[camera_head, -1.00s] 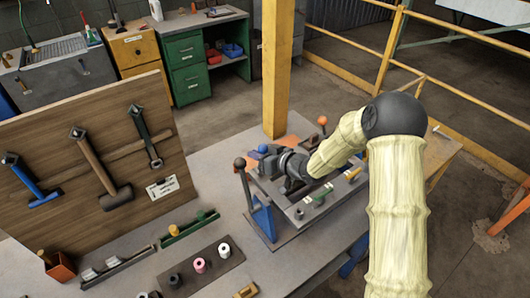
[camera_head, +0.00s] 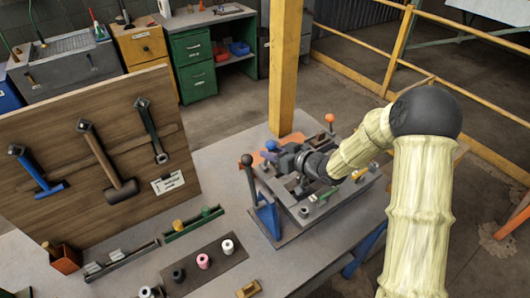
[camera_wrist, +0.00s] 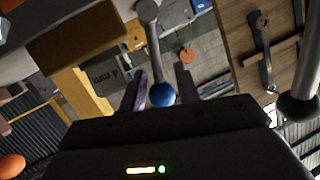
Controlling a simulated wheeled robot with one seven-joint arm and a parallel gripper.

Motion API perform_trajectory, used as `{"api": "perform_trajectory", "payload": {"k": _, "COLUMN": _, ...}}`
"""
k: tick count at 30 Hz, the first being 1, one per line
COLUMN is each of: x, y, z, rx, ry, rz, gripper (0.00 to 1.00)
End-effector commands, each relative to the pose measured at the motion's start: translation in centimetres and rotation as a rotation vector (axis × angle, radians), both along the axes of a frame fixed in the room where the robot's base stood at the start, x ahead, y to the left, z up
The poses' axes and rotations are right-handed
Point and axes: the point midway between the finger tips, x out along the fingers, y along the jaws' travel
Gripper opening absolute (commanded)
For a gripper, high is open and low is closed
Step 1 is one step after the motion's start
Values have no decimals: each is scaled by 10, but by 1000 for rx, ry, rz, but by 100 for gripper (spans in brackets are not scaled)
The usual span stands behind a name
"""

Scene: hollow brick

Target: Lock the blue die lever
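The blue die lever's round knob (camera_head: 271,145) shows just beyond my gripper (camera_head: 278,157) at the back of the press fixture (camera_head: 318,215) on the bench. In the wrist view the blue knob (camera_wrist: 162,95) lies between the two fingers of my gripper (camera_wrist: 161,88), with its grey rod running up the picture. The fingers are apart, with a gap on each side of the knob, so my gripper is open and not closed on it. How deep the knob sits between the fingers is hard to tell. My gripper and forearm hide part of the fixture.
A dark-knobbed lever (camera_head: 247,160) stands at the fixture's left, and an orange-knobbed lever (camera_head: 330,118) at its back right. A tool board (camera_head: 95,160) stands at left. A dark mat (camera_head: 225,262) with small cylinders lies in front. A yellow post (camera_head: 284,70) rises behind.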

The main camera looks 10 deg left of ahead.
Motion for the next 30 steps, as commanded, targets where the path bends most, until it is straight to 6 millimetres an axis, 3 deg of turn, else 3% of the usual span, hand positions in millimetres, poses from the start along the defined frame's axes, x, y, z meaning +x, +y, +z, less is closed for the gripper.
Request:
{"api": "perform_trajectory", "payload": {"k": 18, "x": -51, "y": -105, "z": 32, "rx": -7, "ry": 5, "rz": -6, "gripper": 33}}
{"api": "perform_trajectory", "payload": {"k": 23, "x": -57, "y": -116, "z": 36, "rx": -7, "ry": 8, "rz": -3, "gripper": 33}}
{"api": "perform_trajectory", "payload": {"k": 30, "x": -58, "y": -117, "z": 36, "rx": -7, "ry": 7, "rz": -2, "gripper": 33}}
